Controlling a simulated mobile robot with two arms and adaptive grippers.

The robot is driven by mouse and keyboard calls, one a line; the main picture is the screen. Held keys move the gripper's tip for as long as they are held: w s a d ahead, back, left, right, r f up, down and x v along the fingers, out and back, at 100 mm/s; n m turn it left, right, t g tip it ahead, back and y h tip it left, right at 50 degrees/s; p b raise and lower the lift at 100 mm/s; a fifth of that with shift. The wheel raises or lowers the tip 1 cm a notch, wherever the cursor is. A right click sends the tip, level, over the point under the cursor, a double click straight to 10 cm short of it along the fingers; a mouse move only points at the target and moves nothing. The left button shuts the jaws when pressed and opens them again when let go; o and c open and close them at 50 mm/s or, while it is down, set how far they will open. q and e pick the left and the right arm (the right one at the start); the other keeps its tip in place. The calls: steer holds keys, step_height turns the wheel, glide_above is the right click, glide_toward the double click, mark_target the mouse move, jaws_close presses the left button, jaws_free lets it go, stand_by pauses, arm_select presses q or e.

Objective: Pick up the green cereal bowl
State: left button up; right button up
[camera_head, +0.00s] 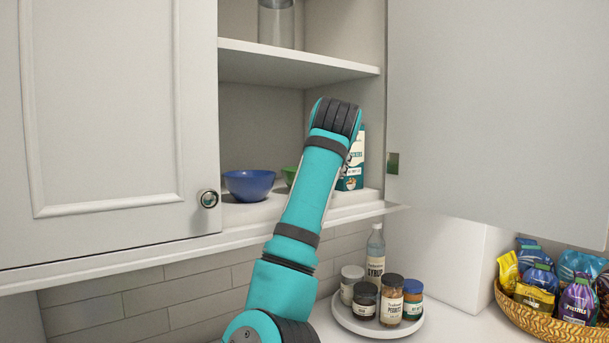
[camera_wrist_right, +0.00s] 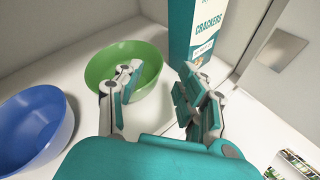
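The green cereal bowl (camera_wrist_right: 101,68) stands upright on the cabinet's lower shelf. In the head view only a sliver of the green bowl (camera_head: 289,173) shows, as my right arm covers the rest. In the right wrist view my right gripper (camera_wrist_right: 155,90) is open and empty at the bowl's near right side. One finger overlaps the bowl's inside and the other is right of its rim, so the rim lies between them. I cannot tell whether either finger touches the bowl. My left gripper is in neither view.
A blue bowl (camera_head: 249,185) stands left of the green one. A crackers box (camera_wrist_right: 196,38) stands behind and right of it. The upper shelf (camera_head: 290,64) is above. The right cabinet door (camera_head: 500,110) is open. Below are a jar tray (camera_head: 345,318) and a snack basket (camera_head: 535,318).

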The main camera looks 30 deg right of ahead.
steer(key=shift+w+d, duration=0.15)
steer(key=shift+w, duration=0.1)
steer(key=shift+w+d, duration=0.1)
steer(key=shift+w, duration=0.05)
steer(key=p+x, duration=0.3)
steer(key=x, duration=0.1)
steer(key=shift+w+f, duration=0.1)
steer(key=shift+w, duration=0.15)
steer(key=shift+w+d+f, duration=0.1)
steer(key=shift+w+f, duration=0.05)
steer(key=shift+c, duration=0.8)
jaws_close()
